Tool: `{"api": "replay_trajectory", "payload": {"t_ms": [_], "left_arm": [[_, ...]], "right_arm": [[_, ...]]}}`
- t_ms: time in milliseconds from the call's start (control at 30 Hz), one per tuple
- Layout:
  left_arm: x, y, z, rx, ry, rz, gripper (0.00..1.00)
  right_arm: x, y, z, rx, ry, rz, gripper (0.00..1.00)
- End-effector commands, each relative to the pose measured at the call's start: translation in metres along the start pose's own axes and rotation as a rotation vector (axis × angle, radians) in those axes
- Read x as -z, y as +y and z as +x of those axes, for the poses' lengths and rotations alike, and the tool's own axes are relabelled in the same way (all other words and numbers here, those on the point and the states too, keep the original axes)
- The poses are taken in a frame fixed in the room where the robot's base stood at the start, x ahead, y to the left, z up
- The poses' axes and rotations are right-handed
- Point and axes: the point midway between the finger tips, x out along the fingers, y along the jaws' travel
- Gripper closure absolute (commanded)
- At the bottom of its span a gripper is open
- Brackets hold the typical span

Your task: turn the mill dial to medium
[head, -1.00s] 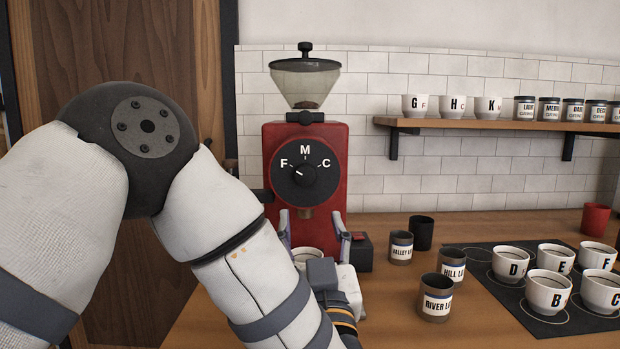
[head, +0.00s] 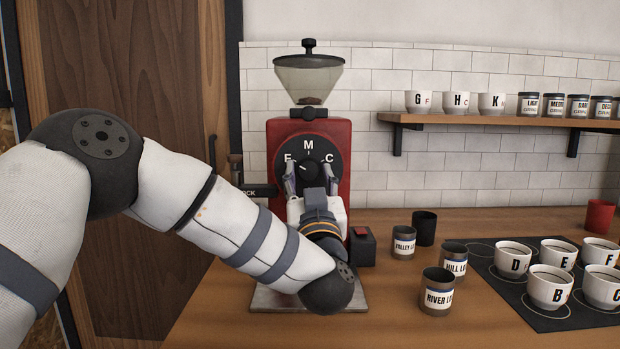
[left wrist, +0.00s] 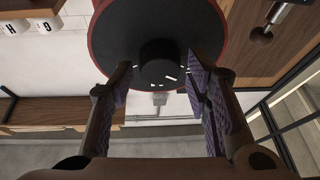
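The red mill (head: 335,135) stands against the tiled wall. Its round black dial face (head: 325,152) carries the letters F, M and C, with M at the top. The dial knob (head: 309,170) is partly hidden by my gripper; its pale pointer mark seems to lean up-left, toward F. My left gripper (head: 309,176) is raised in front of the dial, one finger on each side of the knob. In the left wrist view the knob (left wrist: 158,65) sits between the spread fingertips (left wrist: 161,78), with gaps visible. My right gripper is not in view.
A black box with a red button (head: 361,245) sits right of the mill. Labelled tins (head: 403,243) and a black mat (head: 535,312) with several lettered cups are further right. A wall shelf (head: 480,122) holds cups and jars. A dark LOCK plate (head: 259,191) is left of the mill.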

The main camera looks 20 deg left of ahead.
Motion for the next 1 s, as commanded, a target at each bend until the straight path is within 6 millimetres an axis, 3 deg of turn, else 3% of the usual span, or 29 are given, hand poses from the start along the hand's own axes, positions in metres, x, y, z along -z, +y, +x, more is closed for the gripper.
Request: {"api": "replay_trajectory", "payload": {"t_ms": [33,133,567,1000], "left_arm": [[-0.0001,0.0001,-0.0002,0.0,0.0,0.0,0.74],[-0.0001,0.0001,-0.0002,0.0,0.0,0.0,0.95],[0.0006,-0.0007,-0.0001,-0.032,0.006,0.075,0.95],[0.0004,-0.0041,0.0002,-0.177,0.03,0.426,0.95]], "right_arm": [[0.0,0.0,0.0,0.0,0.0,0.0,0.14],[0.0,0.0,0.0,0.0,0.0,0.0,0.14],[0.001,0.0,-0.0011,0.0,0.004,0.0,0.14],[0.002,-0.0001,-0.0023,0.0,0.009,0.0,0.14]]}}
